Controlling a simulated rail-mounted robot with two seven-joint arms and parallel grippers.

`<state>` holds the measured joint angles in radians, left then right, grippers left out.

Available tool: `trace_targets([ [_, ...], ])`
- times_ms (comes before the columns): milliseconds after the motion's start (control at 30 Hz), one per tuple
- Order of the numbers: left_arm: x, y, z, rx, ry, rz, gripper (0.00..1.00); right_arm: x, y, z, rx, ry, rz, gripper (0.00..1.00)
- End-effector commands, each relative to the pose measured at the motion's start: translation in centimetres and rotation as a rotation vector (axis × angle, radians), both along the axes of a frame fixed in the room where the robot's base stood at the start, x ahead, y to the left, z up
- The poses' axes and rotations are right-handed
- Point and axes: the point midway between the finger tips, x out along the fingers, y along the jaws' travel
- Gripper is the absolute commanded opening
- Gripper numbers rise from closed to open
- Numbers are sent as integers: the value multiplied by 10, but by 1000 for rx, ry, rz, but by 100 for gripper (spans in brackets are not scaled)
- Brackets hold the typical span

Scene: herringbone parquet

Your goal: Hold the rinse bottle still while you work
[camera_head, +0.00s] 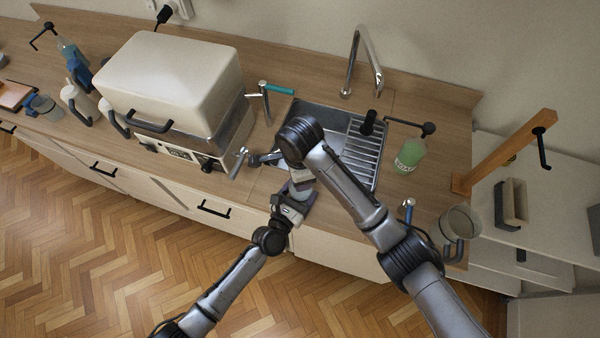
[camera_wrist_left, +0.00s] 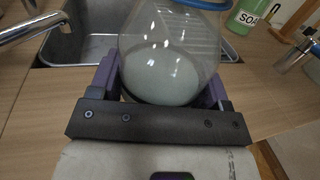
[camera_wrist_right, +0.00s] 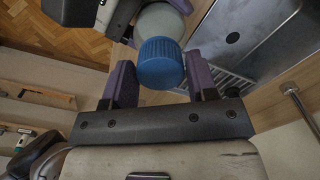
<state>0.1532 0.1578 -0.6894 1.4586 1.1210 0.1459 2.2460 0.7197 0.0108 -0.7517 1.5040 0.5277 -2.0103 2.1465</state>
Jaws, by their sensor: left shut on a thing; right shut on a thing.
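The rinse bottle, a clear rounded bottle (camera_wrist_left: 165,65) with pale contents, stands between the purple fingers of my left gripper (camera_head: 296,203), which is shut on its body. It also shows, mostly covered, in the head view (camera_head: 300,191). Its blue screw cap (camera_wrist_right: 160,63) sits between the fingers of my right gripper (camera_wrist_right: 160,85), which is shut on it from above. The blue edge shows at the top of the left wrist view. My right arm partly hides the bottle in the head view, and no label on it is visible.
A steel sink (camera_head: 325,119) with a drainer lies just behind, with a tall tap (camera_head: 349,75). A green soap bottle (camera_head: 409,156) stands right of it. A glass jug (camera_head: 460,222) stands near the right counter end. A large cream-lidded machine (camera_head: 170,75) stands left.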

Motion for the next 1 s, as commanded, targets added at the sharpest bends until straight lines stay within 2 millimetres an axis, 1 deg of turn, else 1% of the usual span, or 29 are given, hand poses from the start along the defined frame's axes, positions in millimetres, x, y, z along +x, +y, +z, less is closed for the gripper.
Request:
trace_targets([
  [33, 0, 1, -1, 1, 2, 1, 4, 1, 0, 1, 0, -1, -96, 31],
  [200, 0, 1, -1, 1, 2, 1, 4, 1, 0, 1, 1, -1, -428, 31],
  [300, 0, 1, -1, 1, 2, 1, 4, 2, 0, 1, 1, -1, -581, 31],
  [400, 0, 1, -1, 1, 2, 1, 4, 2, 0, 0, 1, -1, -684, 31],
  [533, 0, 1, -1, 2, 3, 1, 4, 2, 0, 0, 1, -1, -742, 31],
  [800, 0, 1, -1, 2, 3, 1, 4, 2, 0, 0, 1, -1, -747, 31],
  [833, 0, 1, -1, 2, 3, 1, 4, 2, 0, 0, 1, -1, -746, 54],
  [1000, 0, 1, -1, 2, 3, 1, 4, 2, 0, 0, 0, 0, -746, 70],
])
